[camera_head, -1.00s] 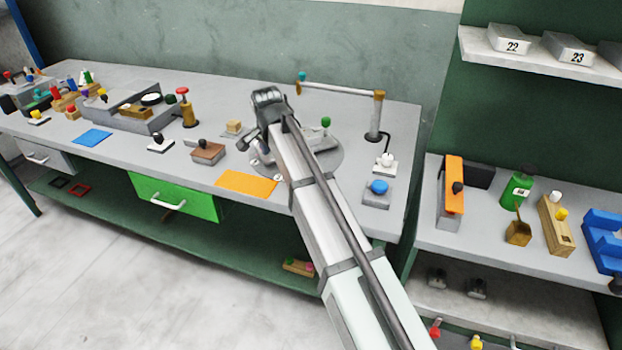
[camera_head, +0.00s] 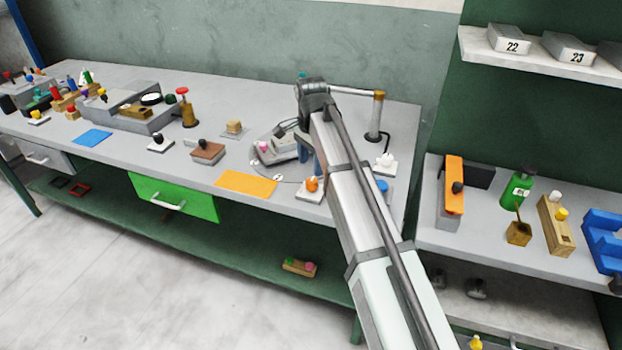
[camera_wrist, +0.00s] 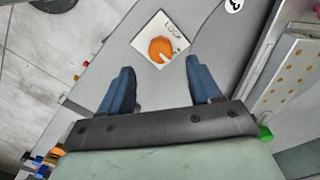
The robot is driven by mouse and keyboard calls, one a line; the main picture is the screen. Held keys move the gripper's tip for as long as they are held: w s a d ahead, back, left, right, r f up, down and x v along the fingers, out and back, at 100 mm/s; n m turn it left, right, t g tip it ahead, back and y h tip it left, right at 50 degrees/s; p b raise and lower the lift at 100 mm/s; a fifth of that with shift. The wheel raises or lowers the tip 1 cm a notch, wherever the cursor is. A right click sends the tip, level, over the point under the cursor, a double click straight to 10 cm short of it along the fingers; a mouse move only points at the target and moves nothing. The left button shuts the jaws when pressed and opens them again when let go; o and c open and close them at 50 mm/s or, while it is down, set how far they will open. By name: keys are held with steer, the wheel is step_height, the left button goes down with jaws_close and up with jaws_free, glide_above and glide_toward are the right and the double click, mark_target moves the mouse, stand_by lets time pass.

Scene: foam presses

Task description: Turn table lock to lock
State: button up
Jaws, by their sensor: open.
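The table lock is an orange knob (camera_head: 311,184) on a small white plate at the bench's front edge. In the wrist view the knob (camera_wrist: 159,48) lies ahead of the fingertips, roughly midway between them. Its plate carries the word LOCK, and a pale mark on the knob points away from that word. My gripper (camera_wrist: 160,66) is open and empty, with a blue finger to each side. In the head view my gripper (camera_head: 318,163) is partly hidden by my arm, above and behind the knob. The round turntable (camera_head: 262,168) is beside it, partly covered.
A grey fixture with a pink part (camera_head: 275,150) sits on the turntable. An orange mat (camera_head: 246,184) lies left of the lock. A post with a horizontal arm (camera_head: 377,115) and a white knob (camera_head: 386,161) stand to the right. The floor is open in front.

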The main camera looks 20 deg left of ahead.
mark_target(311, 181)
step_height(311, 181, down, 6)
steer(key=shift+f, duration=0.25)
steer(key=shift+c, duration=0.3)
steer(key=c, duration=1)
